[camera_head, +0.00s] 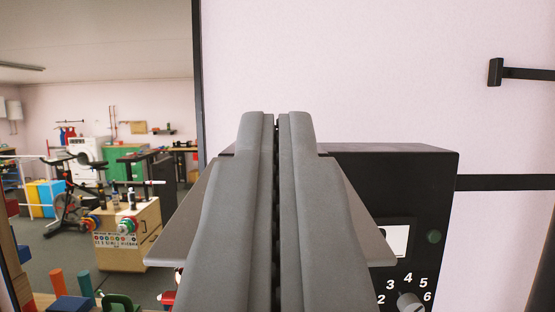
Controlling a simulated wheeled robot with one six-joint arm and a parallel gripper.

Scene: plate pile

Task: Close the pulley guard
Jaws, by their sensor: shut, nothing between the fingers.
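My gripper (277,118) fills the lower middle of the view, its two long grey fingers shut side by side with nothing between them. Behind and below the fingers, a flat grey plate (188,232) sticks out on both sides. I cannot tell whether it is the pulley guard, as the fingers cover its middle. A black machine housing (425,185) stands behind, just right of the fingers. It has a dial (409,302) with numbers around it, a dark round button (434,237) and a white panel (398,240). No pulley is visible. Contact between gripper and plate cannot be told.
A pale wall (400,70) stands close behind the machine, with a black bracket (496,72) at upper right. Left lies an open room with a wooden cabinet (130,230), an exercise bike (68,205) and colourful pegs (57,283) at lower left.

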